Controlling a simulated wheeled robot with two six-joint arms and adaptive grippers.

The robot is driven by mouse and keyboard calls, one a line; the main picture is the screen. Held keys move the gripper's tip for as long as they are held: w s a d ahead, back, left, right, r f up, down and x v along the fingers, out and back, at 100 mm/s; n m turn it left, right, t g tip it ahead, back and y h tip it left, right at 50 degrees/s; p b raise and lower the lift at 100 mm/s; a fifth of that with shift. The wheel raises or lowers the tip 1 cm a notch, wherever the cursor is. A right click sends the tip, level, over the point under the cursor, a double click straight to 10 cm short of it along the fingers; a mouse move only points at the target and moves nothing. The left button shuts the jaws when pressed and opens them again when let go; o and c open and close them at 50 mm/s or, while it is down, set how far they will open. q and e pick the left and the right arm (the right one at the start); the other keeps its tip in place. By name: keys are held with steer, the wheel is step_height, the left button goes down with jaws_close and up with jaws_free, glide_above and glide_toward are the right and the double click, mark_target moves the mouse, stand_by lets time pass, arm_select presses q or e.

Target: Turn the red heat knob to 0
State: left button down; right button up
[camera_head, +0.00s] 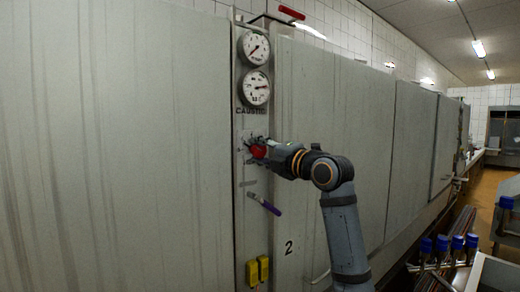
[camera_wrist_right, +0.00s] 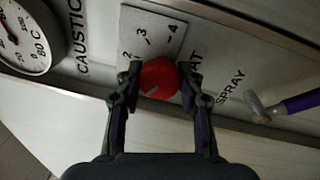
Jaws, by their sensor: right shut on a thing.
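The red heat knob (camera_head: 258,152) sits on the narrow grey panel below two round gauges. It also shows in the right wrist view (camera_wrist_right: 160,77), with a short pale mark on its face towards the picture's lower left. A light scale plate (camera_wrist_right: 152,32) beside it shows the figures 2, 3 and 4; any other figures, including 0, are not visible. My right gripper (camera_wrist_right: 160,80) is shut on the knob, one finger on each side. In the head view the right gripper (camera_head: 260,148) reaches the panel from the right. My left gripper is not in view.
A purple-handled lever (camera_head: 265,205) sticks out below the knob; the wrist view shows it (camera_wrist_right: 300,102) near the word SPRAY. Two gauges (camera_head: 255,88) are above, yellow switches (camera_head: 258,270) below. Blue-capped bottles (camera_head: 442,243) stand at lower right.

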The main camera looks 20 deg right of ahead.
steer(key=n+p, duration=0.1)
steer(key=n, duration=0.5)
steer(key=shift+n+g, duration=0.3)
stand_by(0.4)
steer(key=o, duration=1.2)
steer(key=shift+c, duration=0.2)
steer(key=v, duration=1.2)
steer(key=shift+d+f, duration=0.1)
